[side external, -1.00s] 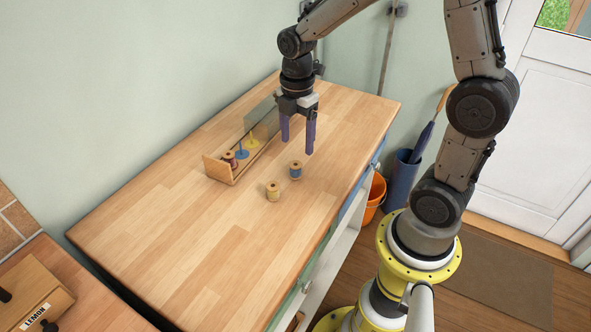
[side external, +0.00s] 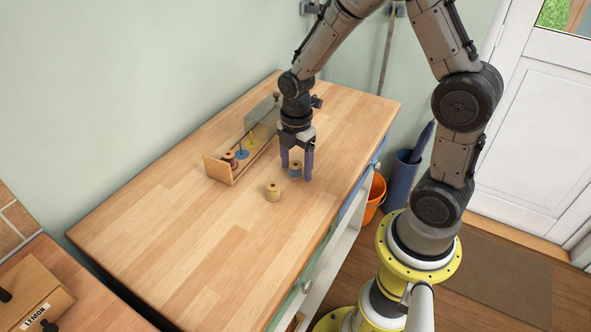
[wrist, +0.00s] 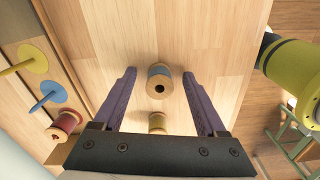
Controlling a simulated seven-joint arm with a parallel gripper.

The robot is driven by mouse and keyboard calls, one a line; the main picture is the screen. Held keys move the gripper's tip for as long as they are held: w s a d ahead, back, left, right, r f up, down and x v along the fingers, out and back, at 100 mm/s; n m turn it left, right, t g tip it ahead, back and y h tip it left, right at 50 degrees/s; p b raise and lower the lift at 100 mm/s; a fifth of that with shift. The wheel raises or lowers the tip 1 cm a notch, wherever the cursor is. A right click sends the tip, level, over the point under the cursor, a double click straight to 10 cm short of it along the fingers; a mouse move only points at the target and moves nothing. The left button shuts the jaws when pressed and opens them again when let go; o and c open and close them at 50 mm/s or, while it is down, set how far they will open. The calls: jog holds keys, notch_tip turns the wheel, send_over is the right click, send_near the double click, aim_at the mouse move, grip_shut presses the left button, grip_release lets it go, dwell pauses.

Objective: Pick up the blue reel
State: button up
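The blue reel (side external: 296,170) stands upright on the wooden worktop, right of the rack. My gripper (side external: 297,172) is lowered over it with its purple fingers pointing down. In the wrist view, the blue reel (wrist: 159,82) lies between the two fingertips (wrist: 159,73), with a gap on each side. The gripper is open and holds nothing. In the side view the fingers reach down on either side of the reel.
A yellow reel (side external: 273,191) stands close by, towards the front left. A wooden rack (side external: 217,169) holds a red reel (side external: 230,160) beside blue (side external: 242,154) and yellow (side external: 252,142) pegs with round bases. The worktop's left part is clear.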

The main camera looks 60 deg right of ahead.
grip_shut()
jog(key=shift+r, duration=0.1)
